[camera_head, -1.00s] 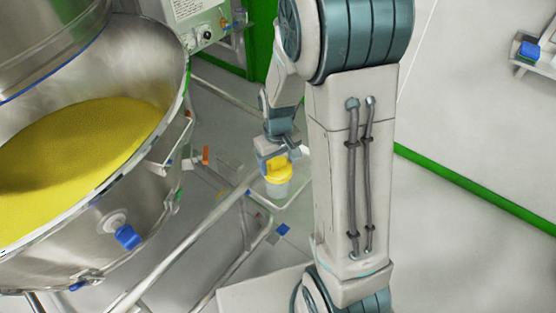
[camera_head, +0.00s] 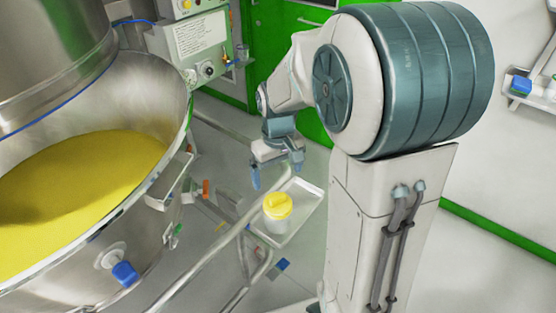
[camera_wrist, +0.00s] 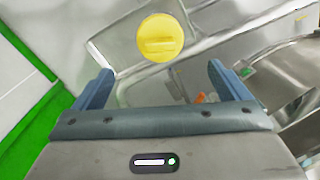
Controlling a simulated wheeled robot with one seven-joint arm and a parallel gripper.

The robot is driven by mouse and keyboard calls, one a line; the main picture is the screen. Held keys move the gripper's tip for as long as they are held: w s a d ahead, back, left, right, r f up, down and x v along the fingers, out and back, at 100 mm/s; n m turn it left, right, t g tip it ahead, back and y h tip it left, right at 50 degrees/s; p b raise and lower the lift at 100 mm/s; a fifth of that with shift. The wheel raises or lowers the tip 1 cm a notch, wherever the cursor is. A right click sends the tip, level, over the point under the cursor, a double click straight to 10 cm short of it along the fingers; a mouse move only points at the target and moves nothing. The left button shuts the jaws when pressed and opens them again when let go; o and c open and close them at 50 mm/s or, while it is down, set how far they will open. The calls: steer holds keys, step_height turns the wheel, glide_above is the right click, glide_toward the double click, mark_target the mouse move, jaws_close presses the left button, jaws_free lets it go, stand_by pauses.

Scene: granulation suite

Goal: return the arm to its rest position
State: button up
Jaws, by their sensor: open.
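My gripper (camera_head: 277,174) is open and empty in the head view, its fingers pointing down above the tray. A jar with a yellow lid (camera_head: 277,207) stands upright on a small metal tray (camera_head: 308,211), below and apart from my fingers. In the wrist view my gripper (camera_wrist: 160,92) shows its two blue fingers spread wide. The yellow lid (camera_wrist: 160,38) shows beyond and between them, with nothing held.
A large steel bowl (camera_head: 150,85) of yellow powder stands at the left, with a rail (camera_head: 215,250) beside the tray. A control box (camera_head: 200,45) is behind. A wall shelf (camera_head: 530,90) holds blue-topped items at the right. Floor at the lower right is clear.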

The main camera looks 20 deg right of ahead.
steer(key=shift+r, duration=1.8)
steer(key=s+r+m+t+p, duration=0.1)
steer(key=s+r, duration=0.1)
steer(key=s, duration=0.5)
steer(key=s+r+m+t+p, duration=0.1)
steer(key=s+r, duration=0.2)
steer(key=s, duration=0.3)
steer(key=shift+s+r+m+t, duration=0.3)
steer(key=shift+s+m+t, duration=0.05)
steer(key=shift+m+t, duration=0.05)
